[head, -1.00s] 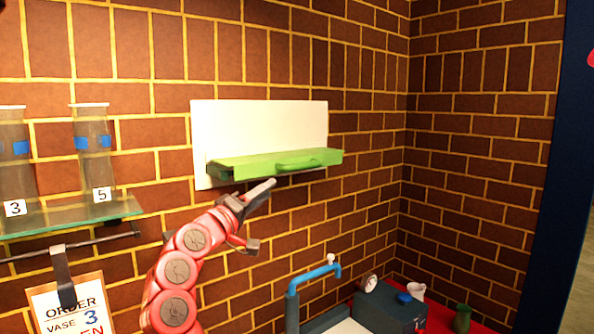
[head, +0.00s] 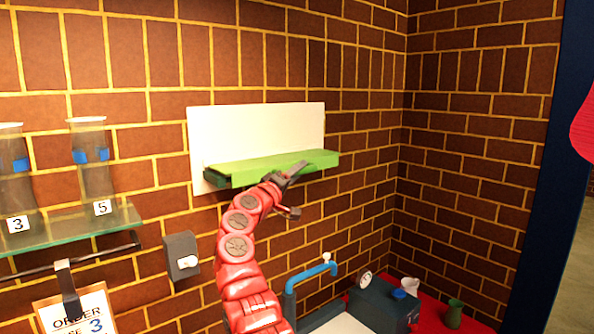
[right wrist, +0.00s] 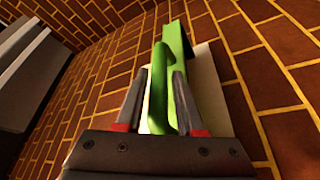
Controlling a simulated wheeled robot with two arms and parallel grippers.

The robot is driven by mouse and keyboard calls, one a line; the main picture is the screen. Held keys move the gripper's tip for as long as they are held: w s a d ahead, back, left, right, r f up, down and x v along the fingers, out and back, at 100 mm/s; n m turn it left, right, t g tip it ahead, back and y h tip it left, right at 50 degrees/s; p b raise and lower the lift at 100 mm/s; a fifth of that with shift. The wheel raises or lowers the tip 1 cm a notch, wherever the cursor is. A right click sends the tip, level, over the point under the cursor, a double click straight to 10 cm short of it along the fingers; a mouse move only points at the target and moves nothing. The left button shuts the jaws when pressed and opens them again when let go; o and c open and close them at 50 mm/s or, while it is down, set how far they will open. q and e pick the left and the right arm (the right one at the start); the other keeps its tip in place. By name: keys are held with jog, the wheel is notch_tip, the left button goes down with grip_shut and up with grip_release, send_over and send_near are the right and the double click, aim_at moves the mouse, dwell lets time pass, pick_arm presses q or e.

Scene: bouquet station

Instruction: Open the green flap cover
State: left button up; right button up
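The green flap cover (head: 240,172) sticks out from a white wall panel (head: 255,125) as a long, flat, nearly level slab. My right gripper (head: 290,174) is at the flap's front, right of its middle, and covers most of the handle in the head view. In the right wrist view the green handle (right wrist: 159,88) lies between the two fingers of my right gripper (right wrist: 161,82), with the flap (right wrist: 177,40) behind it. The fingers stand apart with the handle between them; any contact is unclear. My left gripper is out of view.
Left of the flap, a glass shelf (head: 75,227) holds vases marked 3 and 5. Below it hang an order card (head: 75,315) and a grey wall box (head: 181,256). At lower right are a blue tap (head: 310,277), a gauge (head: 364,280) and small jugs.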

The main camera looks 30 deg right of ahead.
grip_shut()
dwell(1.4)
